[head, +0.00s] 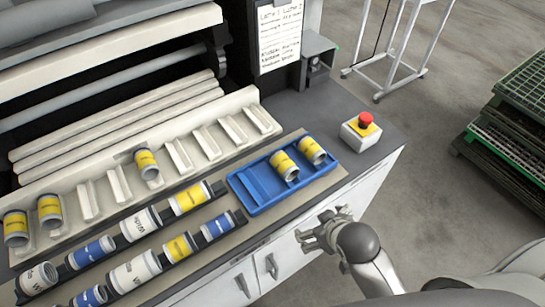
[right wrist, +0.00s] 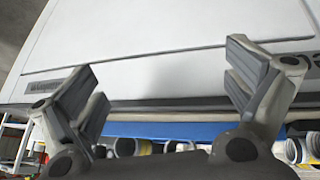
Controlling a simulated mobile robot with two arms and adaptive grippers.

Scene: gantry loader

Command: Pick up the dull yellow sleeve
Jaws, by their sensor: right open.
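Several sleeves with yellow bands are in the head view; I cannot tell which one is the dull yellow sleeve. Two, a left one (head: 284,166) and a right one (head: 312,151), are in the blue tray (head: 254,198). One yellow sleeve (head: 147,164) sits mid-way along the white slotted rack (head: 88,200), and two more (head: 49,210) are at its left end. Others (head: 188,198) lie in the dark rows in front. My right gripper (head: 322,224) is open and empty, in front of the counter, apart from the tray; its spread fingers also show in the right wrist view (right wrist: 162,78).
White sleeves (head: 140,224) and blue sleeves (head: 92,252) lie among the yellow ones. A red emergency button (head: 365,120) stands on a box right of the tray. White cabinet doors (head: 310,245) drop below the counter edge. Green-topped pallets (head: 520,110) stand at right; floor between is clear.

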